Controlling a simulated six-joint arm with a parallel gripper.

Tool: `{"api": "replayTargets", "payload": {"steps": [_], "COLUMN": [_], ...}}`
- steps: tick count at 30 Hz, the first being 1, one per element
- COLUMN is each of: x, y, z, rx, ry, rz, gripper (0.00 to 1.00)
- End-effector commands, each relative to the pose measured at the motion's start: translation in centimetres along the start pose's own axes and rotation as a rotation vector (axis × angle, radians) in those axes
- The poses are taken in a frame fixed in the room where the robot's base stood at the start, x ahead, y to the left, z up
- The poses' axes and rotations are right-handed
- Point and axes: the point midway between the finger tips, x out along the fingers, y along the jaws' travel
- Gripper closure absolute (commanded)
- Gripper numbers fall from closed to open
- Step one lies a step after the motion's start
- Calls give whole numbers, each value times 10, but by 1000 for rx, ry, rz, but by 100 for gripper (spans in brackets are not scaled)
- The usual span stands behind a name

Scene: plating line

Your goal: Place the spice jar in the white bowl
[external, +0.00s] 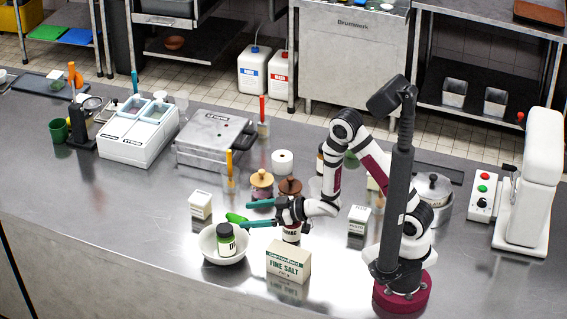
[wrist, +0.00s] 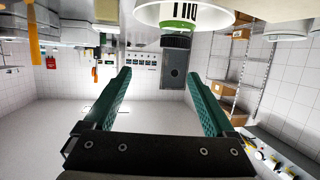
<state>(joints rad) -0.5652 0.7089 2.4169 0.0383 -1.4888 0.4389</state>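The spice jar (external: 227,243), with a black lid and a green-and-white label, stands roughly upright inside the white bowl (external: 208,254). In the wrist view, which looks upside down, the jar (wrist: 180,24) and the bowl (wrist: 145,12) show at the top edge. My gripper (external: 250,214) is open and empty, its teal fingers spread apart. It is above the counter, behind and to the right of the bowl, apart from the jar. In the wrist view nothing lies between the fingers (wrist: 158,76).
A fine salt box (external: 288,262) stands right of the bowl. A dark-labelled jar (external: 291,234) is under my wrist. A green item (external: 236,218) lies behind the bowl, and a small white box (external: 200,205) stands behind-left. The counter's left front (external: 120,220) is clear.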

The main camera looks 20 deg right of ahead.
Motion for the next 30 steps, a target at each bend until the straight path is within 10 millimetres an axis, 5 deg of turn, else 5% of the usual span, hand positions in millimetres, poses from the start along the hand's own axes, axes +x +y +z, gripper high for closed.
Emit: {"api": "replayTargets", "payload": {"steps": [7,10,13,16,19,22,27,30], "x": [-12,-29,-84,-166,-250,-311,-354,-360], "y": [7,52,111,133,112,65,2,-10], "z": [-2,-5,-1,11,20,21,13,11], "rx": [9,80,244,473,742,1003,1279,1329], "ry": [-14,-120,-324,-545,-737,-878,-988,-1007], "rz": [22,164,391,586,715,768,762,754], "gripper": [10,10,10,10,10,10,10,10]}}
